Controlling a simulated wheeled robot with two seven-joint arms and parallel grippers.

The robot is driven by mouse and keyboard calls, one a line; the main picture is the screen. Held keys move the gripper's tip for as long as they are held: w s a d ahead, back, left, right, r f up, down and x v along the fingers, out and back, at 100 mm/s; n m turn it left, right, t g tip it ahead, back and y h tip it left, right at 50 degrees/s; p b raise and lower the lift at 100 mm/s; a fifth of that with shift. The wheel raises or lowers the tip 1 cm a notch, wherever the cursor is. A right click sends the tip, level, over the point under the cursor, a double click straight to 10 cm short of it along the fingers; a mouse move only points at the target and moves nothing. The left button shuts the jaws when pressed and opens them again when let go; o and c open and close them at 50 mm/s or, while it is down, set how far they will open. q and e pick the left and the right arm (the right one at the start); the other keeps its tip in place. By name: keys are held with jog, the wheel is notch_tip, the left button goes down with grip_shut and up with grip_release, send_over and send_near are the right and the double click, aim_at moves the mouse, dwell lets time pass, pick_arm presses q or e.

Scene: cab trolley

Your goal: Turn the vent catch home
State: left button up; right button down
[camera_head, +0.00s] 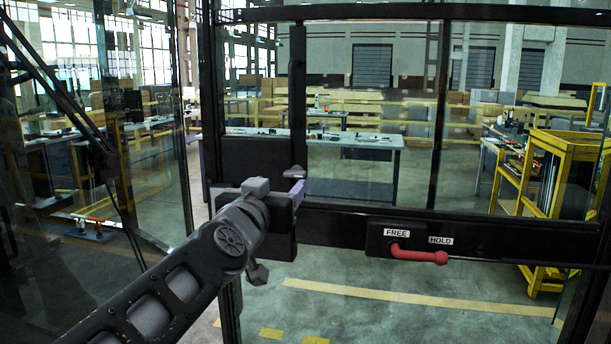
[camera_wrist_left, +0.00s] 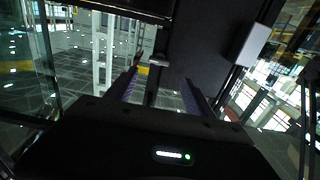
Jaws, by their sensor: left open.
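The vent catch looks like a small grey piece (camera_head: 294,172) on the dark upright of the window frame. In the left wrist view a small grey piece (camera_wrist_left: 158,63), seemingly the catch, shows ahead between the two fingers. My left gripper (camera_head: 298,188) is at this upright, just below the catch in the head view. Its fingers stand apart in the left wrist view (camera_wrist_left: 160,88), with nothing visibly clamped. Its wrist hides part of the frame, and I cannot tell whether a finger touches the catch. My right gripper is out of view.
A red lever (camera_head: 420,255) lies level on the lower rail below the labels FREE (camera_head: 397,233) and HOLD (camera_head: 440,240). A dark panel (camera_head: 250,162) stands behind my left wrist. Glass panes surround the cab. Beyond them are a workbench (camera_head: 350,140) and a yellow trolley (camera_head: 550,160).

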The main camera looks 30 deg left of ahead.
aim_at(293, 174)
pick_arm(q)
jog(key=p+x, duration=0.1)
jog(key=x, duration=0.7)
jog(key=shift+w+d+f, duration=0.1)
jog(key=shift+c, duration=0.3)
grip_shut()
dwell(0.6)
